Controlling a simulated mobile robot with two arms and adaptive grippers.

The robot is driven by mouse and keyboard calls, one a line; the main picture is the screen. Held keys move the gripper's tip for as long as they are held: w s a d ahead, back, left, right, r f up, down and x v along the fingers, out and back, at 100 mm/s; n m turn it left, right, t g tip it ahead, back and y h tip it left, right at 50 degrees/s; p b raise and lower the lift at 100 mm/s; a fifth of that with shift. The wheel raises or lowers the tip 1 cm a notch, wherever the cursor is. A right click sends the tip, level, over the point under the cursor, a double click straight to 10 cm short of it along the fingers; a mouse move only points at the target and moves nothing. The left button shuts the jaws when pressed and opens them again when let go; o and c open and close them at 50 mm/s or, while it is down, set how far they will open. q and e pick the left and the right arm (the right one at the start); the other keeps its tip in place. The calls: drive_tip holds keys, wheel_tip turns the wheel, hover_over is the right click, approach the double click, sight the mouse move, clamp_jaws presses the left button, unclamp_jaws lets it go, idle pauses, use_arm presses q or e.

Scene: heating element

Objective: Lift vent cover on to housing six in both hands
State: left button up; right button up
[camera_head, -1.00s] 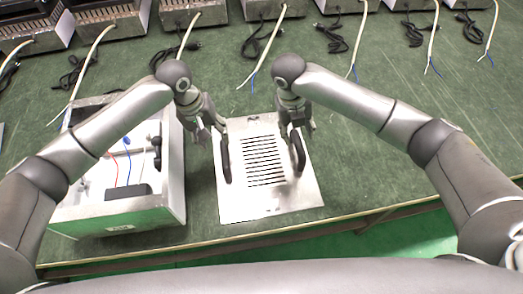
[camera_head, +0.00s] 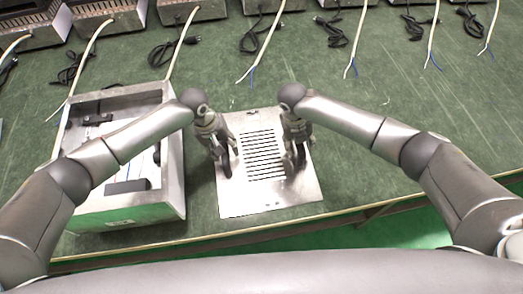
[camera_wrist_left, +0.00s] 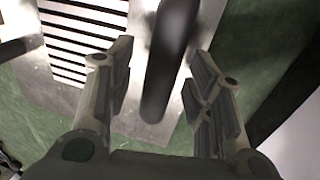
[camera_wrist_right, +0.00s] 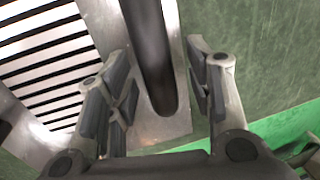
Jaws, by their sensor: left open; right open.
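The vent cover (camera_head: 270,193) is a flat silver plate with a row of dark slots, lying on the green table in the head view. It has a dark upright handle on each side. My left gripper (camera_head: 222,160) is over the left handle; in the left wrist view that handle (camera_wrist_left: 165,75) lies between the open fingers. My right gripper (camera_head: 295,158) is over the right handle; in the right wrist view that handle (camera_wrist_right: 150,60) lies between the open fingers. The open housing (camera_head: 174,185) stands left of the cover, partly hidden by my left arm.
Several finished-looking heater units (camera_head: 110,14) line the back edge, with white cables and black plugs (camera_head: 335,32) trailing toward me. The table's front edge (camera_head: 370,205) is close to the cover. The table right of the cover (camera_head: 420,110) is clear.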

use_arm(q)
drive_tip(key=shift+f, duration=0.2)
use_arm(e)
drive_tip(key=shift+f, duration=0.2)
use_arm(q)
clamp_jaws()
use_arm(e)
clamp_jaws()
use_arm(q)
drive_tip(key=shift+d+r, duration=0.1)
use_arm(e)
drive_tip(key=shift+r, duration=0.1)
